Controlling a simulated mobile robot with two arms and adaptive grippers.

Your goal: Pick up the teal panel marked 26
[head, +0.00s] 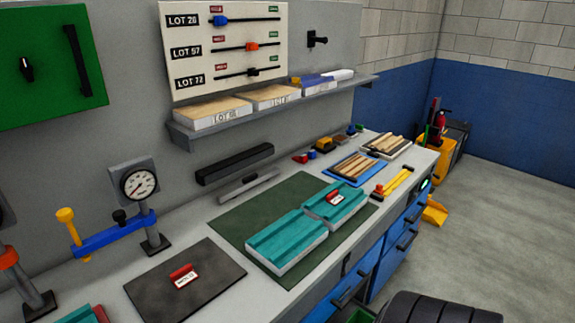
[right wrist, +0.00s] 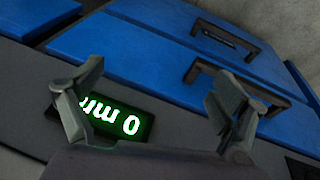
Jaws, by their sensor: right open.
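Two teal panels lie end to end on a dark green mat (head: 230,222) on the bench: a nearer panel (head: 287,240) and a farther panel (head: 347,203) that carries a small red-and-white tag (head: 335,198). Part of another teal piece (head: 75,317) shows at the bottom left edge. The number 26 is not readable on any panel. My right gripper (right wrist: 160,78) is open and empty in the right wrist view, its fingers spread before the bench's front. No panel is in that view. My left gripper is not in view.
A green-lit display (right wrist: 115,120) and blue drawers (right wrist: 150,62) with dark handles fill the right wrist view. A dark mat (head: 215,275) with a red tag and a dial gauge (head: 140,184) stand left of the panels. A blue tray (head: 338,172) lies behind them.

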